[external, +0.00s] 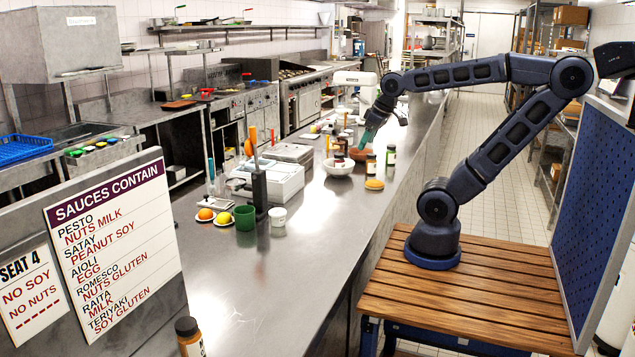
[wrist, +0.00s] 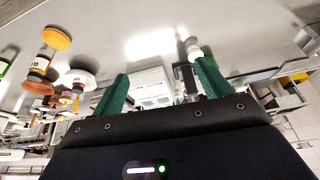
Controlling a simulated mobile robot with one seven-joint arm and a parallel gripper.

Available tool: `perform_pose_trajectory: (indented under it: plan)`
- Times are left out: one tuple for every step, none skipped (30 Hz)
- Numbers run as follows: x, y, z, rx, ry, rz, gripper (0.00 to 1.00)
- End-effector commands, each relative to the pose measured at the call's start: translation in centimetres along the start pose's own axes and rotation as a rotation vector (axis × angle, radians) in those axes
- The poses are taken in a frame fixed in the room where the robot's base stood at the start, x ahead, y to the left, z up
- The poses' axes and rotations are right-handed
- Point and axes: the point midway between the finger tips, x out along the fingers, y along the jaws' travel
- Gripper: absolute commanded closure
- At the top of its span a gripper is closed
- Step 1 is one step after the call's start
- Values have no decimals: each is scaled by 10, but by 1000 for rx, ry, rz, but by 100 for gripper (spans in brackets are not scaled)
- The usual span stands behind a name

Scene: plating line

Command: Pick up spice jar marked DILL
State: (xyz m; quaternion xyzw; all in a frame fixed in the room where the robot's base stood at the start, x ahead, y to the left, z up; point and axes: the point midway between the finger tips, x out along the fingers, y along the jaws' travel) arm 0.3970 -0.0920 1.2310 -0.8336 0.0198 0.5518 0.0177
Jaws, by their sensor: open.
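No label reading DILL is legible in either view. Candidate jars stand on the steel counter (external: 330,205): a dark-lidded jar (external: 390,157) and a shorter jar (external: 370,166), just right of and below my gripper (external: 366,139). Another dark-lidded jar (external: 188,338) with an orange-brown body stands at the near end of the counter. In the wrist view, a jar with a dark label (wrist: 40,65) is at the left, outside my fingers. My gripper (wrist: 162,72) has its green fingers spread apart, with nothing held between them.
The near middle of the counter is clear.

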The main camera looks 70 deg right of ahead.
Motion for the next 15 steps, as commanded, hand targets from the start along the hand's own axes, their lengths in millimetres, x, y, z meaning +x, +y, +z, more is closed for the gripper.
perform_pose_trajectory:
  plan:
    - [2,8,-12,31,-5,9,23]
    - [3,14,-19,52,-5,14,23]
    - [5,22,-29,81,-7,21,23]
    - [7,28,-37,105,-7,28,23]
    - [8,35,-45,128,-6,34,23]
    - [10,45,-55,158,-7,42,23]
    - [12,52,-63,180,-8,49,23]
    - [14,60,-70,202,-8,55,23]
    - [17,71,-79,232,-7,64,23]
    - [20,79,-86,255,-8,71,23]
    - [22,88,-92,279,-7,78,23]
    - [25,100,-101,308,-7,87,23]
    - [28,110,-107,331,-7,95,23]
    - [30,120,-113,352,-6,102,23]
    - [34,133,-120,382,-7,112,23]
